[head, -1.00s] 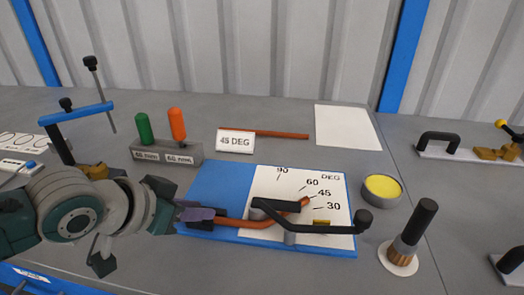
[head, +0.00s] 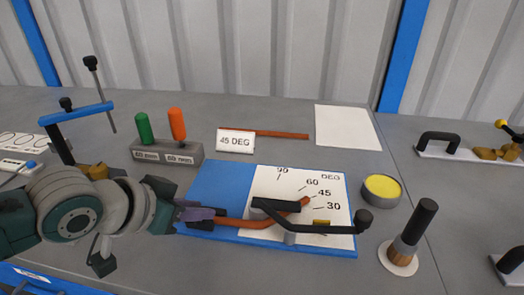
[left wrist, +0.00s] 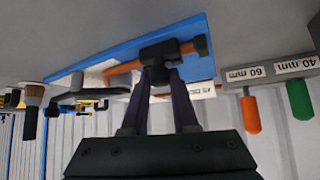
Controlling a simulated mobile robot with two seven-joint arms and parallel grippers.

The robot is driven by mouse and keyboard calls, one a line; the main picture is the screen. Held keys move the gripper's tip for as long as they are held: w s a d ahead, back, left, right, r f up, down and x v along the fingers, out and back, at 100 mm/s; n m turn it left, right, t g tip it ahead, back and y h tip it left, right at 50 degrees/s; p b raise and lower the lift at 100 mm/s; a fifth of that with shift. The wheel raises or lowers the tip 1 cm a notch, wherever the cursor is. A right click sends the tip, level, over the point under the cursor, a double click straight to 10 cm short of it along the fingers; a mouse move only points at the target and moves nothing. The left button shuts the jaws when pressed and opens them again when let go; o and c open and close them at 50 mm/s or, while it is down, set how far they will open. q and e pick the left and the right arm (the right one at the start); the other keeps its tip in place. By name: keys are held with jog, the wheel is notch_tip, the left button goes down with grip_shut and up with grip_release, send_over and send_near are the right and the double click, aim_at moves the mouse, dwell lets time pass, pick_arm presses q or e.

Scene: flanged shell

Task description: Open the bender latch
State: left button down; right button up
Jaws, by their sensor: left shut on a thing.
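The bender is a blue plate (head: 220,190) with a white angle dial (head: 330,182) marked 30 to 90 DEG. An orange-brown tube (head: 238,223) lies across it, and a black bending lever (head: 330,229) crosses the dial's front. My left gripper (head: 212,214) is at the plate's left end, over the tube's end. In the left wrist view its two dark fingers close on the small black latch (left wrist: 160,74), beside the black clamp block (left wrist: 166,50) that the tube passes into. In the head view the fingers mostly hide the latch. My right gripper is not in view.
A grey block (head: 166,152) with green and orange handles stands behind the gripper. A 45 DEG card (head: 236,142) and another tube (head: 282,134) lie behind the plate. A yellow-filled tin (head: 382,189) and a brush (head: 409,236) stand to the right.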

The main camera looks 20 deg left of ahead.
aim_at(204, 223)
pick_arm(q)
jog(key=s+p, duration=0.3)
jog(key=shift+d+r, duration=0.15)
jog(key=shift+d, duration=0.2)
jog(key=shift+w, duration=0.1)
jog(key=c, duration=0.7)
grip_release()
jog(key=p+v, duration=0.2)
jog(key=v, duration=0.8)
jog(key=shift+f+p, duration=0.2)
jog(key=shift+p, duration=0.15)
